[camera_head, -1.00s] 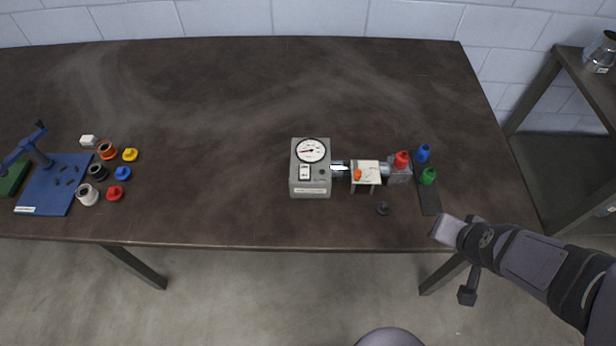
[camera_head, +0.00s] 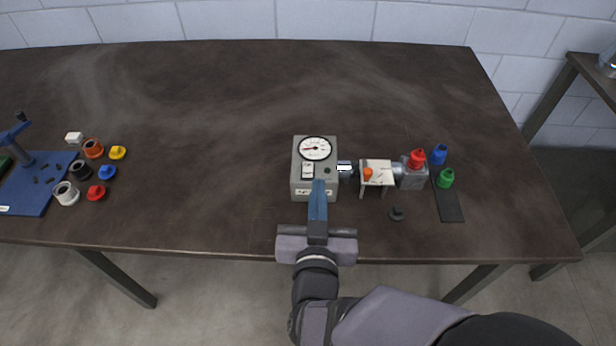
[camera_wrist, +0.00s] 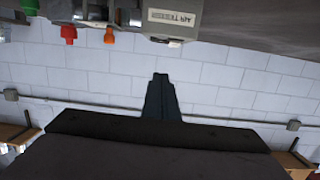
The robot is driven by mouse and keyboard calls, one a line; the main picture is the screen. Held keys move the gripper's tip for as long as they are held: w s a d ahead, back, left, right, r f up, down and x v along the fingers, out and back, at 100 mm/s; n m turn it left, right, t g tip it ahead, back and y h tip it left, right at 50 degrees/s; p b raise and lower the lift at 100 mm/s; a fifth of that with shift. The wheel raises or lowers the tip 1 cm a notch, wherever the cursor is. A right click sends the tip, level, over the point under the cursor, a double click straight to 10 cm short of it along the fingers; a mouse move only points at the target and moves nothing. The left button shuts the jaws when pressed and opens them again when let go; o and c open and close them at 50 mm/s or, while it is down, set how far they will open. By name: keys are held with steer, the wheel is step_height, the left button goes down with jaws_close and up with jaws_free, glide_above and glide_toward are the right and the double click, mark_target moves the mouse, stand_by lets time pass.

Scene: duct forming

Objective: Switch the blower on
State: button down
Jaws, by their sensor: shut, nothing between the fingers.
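The blower appears to be the grey box (camera_head: 299,185) with a round dial gauge (camera_head: 315,149) on top. A white switch plate (camera_head: 308,170) sits below the gauge, beside a small black knob (camera_head: 327,170). My gripper (camera_head: 318,184) is shut and empty, its blue fingers pointing at the box's front edge and overlapping its label. I cannot tell whether they touch it. The switch's position is too small to read. In the wrist view, my gripper (camera_wrist: 160,77) is below the upside-down grey box (camera_wrist: 178,20), apart from it in the picture.
A pipe joins the box to a white stand (camera_head: 378,168) with an orange knob. A clear block with a red fitting (camera_head: 416,159), blue and green fittings and a black plate (camera_head: 449,207) lie right. A small black part (camera_head: 397,214) lies in front. Coloured rings and caps are far left.

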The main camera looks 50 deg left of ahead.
steer(key=shift+s+a+r+t+y+b, duration=0.15)
steer(key=shift+s+y, duration=0.1)
steer(key=shift+s, duration=0.45)
steer(key=shift+s+a+r+t+y+b, duration=0.15)
steer(key=shift+s+y, duration=0.1)
steer(key=shift+s, duration=0.4)
steer(key=shift+w, duration=0.1)
steer(key=p, duration=0.3)
glide_above(308, 177)
steer(key=shift+s+d+f, duration=0.2)
steer(key=shift+d+f, duration=0.1)
steer(key=shift+f, duration=0.05)
steer(key=shift+w+a+f, duration=0.1)
steer(key=shift+a+f, duration=0.1)
steer(key=shift+f, duration=0.9)
steer(key=shift+w+a+f, duration=0.1)
steer(key=shift+f, duration=0.85)
